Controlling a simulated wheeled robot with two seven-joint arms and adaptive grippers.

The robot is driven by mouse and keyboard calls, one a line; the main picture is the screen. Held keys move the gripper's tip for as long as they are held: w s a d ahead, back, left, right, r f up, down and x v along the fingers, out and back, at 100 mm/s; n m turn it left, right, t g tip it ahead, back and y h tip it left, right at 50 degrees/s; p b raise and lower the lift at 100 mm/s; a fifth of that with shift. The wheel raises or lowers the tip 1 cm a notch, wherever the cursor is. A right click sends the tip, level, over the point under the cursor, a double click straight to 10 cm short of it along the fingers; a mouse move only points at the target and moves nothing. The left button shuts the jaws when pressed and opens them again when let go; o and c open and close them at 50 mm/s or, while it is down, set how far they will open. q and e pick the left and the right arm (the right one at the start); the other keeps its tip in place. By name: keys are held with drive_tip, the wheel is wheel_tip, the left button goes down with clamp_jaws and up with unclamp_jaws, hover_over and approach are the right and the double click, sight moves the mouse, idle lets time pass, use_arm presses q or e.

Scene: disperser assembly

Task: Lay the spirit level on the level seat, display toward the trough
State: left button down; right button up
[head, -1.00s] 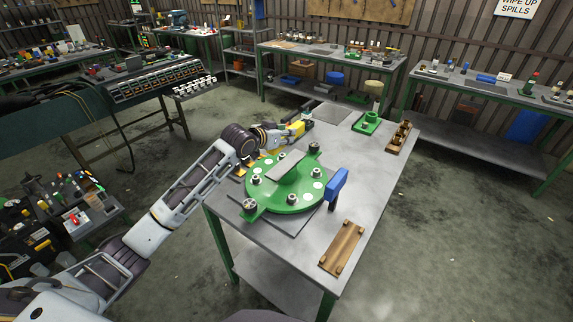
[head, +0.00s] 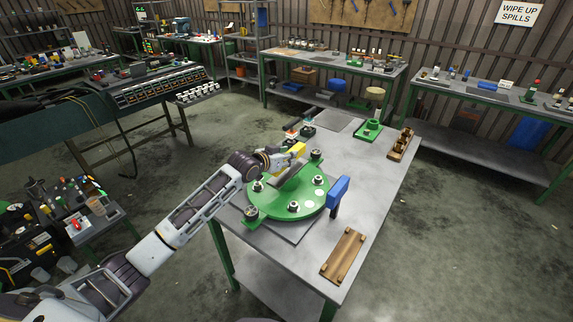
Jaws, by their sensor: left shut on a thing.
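A yellow block (head: 298,149), which looks like the spirit level, is in the jaws of my left gripper (head: 287,159). The gripper is shut on it over the far side of the round green disc (head: 265,209). A grey raised piece (head: 291,181) on the disc, possibly the trough, is partly covered by the gripper. I cannot tell whether the yellow block touches the disc or which way its display faces. I cannot make out the level seat for certain. My right gripper is not in view.
Several dark knobs stand around the disc's edge. A blue block on a post (head: 338,191) rises at its right. A wooden rack (head: 344,255) lies at the front right. A green fixture (head: 369,130) and a wooden holder (head: 401,145) stand at the back.

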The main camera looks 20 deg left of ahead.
use_arm(q)
drive_tip(key=shift+f, duration=1.8)
drive_tip(key=shift+f, duration=0.15)
drive_tip(key=c, duration=1.1)
unclamp_jaws()
drive_tip(key=shift+s, duration=0.1)
drive_tip(key=shift+v, duration=6)
